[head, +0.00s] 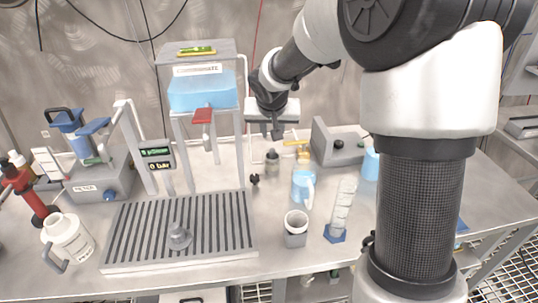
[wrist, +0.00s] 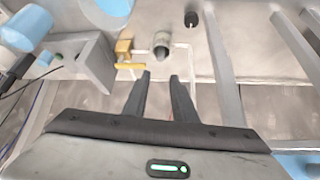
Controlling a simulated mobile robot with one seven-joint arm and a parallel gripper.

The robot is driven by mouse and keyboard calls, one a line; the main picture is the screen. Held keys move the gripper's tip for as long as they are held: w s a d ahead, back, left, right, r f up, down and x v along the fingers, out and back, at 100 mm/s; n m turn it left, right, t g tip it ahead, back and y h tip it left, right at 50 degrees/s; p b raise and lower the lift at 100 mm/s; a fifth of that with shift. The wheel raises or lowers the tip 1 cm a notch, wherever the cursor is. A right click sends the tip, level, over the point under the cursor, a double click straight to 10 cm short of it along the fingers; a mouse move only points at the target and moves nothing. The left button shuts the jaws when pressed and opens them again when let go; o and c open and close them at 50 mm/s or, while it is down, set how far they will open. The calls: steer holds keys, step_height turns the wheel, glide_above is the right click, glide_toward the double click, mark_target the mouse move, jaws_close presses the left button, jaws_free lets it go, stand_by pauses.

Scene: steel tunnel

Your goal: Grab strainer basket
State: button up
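No object is clearly recognisable as a strainer basket. A small grey round piece with a raised knob (head: 179,236) sits on the slotted grate (head: 126,233) at the front left of the bench in the head view; I cannot tell whether it is the basket. My gripper (head: 277,132) hangs above the back middle of the bench, right of the blue tank and well away from the grate. In the wrist view the two fingers of my gripper (wrist: 160,77) are apart with nothing between them. The grate piece is not seen in the wrist view.
A blue tank (head: 202,94) on a stand rises behind the grate. A white pitcher (head: 68,240) is left of the grate.

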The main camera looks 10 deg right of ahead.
steer(key=b, duration=0.1)
glide_toward(272, 149)
steer(key=x, duration=0.8)
steer(key=shift+f+b, duration=0.2)
steer(key=shift+b, duration=0.15)
jaws_close()
